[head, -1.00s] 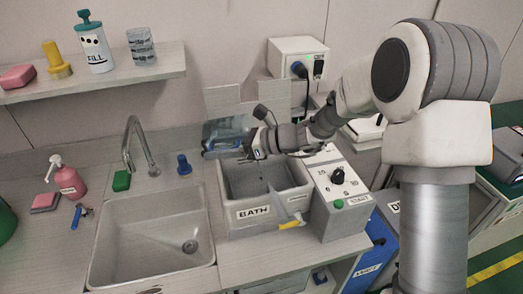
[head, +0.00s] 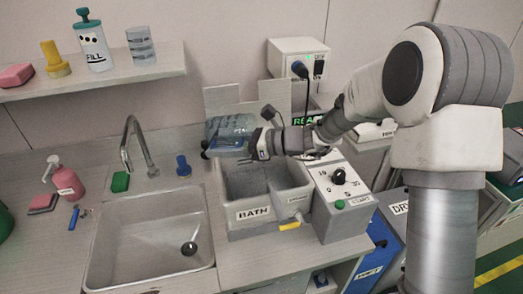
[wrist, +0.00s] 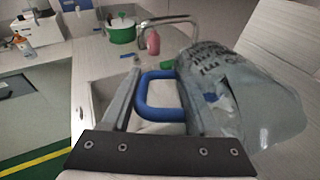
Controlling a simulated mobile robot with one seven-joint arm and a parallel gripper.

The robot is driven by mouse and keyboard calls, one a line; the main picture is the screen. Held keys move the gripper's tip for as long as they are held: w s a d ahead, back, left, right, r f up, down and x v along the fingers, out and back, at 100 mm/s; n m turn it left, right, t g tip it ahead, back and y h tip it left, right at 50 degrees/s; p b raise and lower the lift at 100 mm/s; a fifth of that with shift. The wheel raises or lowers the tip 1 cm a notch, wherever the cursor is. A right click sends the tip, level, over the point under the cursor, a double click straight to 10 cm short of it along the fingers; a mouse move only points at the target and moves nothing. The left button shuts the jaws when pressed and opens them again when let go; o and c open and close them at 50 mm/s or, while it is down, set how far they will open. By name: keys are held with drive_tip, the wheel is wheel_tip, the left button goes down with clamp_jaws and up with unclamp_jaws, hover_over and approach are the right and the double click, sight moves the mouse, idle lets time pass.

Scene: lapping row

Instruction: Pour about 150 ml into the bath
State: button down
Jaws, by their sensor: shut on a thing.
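My gripper (head: 257,146) is shut on the blue handle (wrist: 160,95) of a clear jug. The jug (head: 230,128) is held above the back left part of the bath and looks tilted. In the wrist view the jug's clear body (wrist: 235,85), with dark printed marks, lies right of the fingers. The bath (head: 240,228) is a grey box labelled BATH with an open top. I cannot make out the liquid level in the jug or any stream. My gripper and the jug hide part of the bath's back rim.
A control box (head: 345,205) with a black knob and green button stands right of the bath. The sink (head: 140,250) and its tap (head: 133,140) are to the left. A shelf (head: 120,76) holds a bottle and a clear beaker above. A panel stands behind the jug.

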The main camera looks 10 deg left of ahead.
drive_tip(key=shift+d+r+y+b, duration=0.3)
drive_tip(key=shift+y+b, duration=0.1)
drive_tip(key=shift+b, duration=0.1)
drive_tip(key=shift+a+r+y+b, duration=0.15)
drive_tip(key=shift+y+b, duration=0.15)
drive_tip(key=shift+b, duration=0.15)
idle(0.4)
drive_tip(key=shift+a+r+p, duration=0.1)
drive_tip(key=shift+r+p, duration=0.05)
drive_tip(key=shift+p, duration=0.3)
drive_tip(key=f+h+p, duration=0.1)
drive_tip(key=h+p, duration=0.1)
drive_tip(key=p, duration=0.1)
drive_tip(key=a+f+h+p, duration=0.1)
drive_tip(key=p, duration=0.2)
drive_tip(key=f+h+p, duration=0.1)
drive_tip(key=h+p, duration=0.1)
drive_tip(key=shift+a+f+h+p, duration=0.25)
drive_tip(key=shift+a+h+p, duration=0.05)
drive_tip(key=shift+a+p, duration=0.1)
drive_tip(key=shift+d+f, duration=0.1)
drive_tip(key=shift+f, duration=0.2)
drive_tip(key=shift+h+p, duration=0.5)
drive_tip(key=shift+p, duration=0.5)
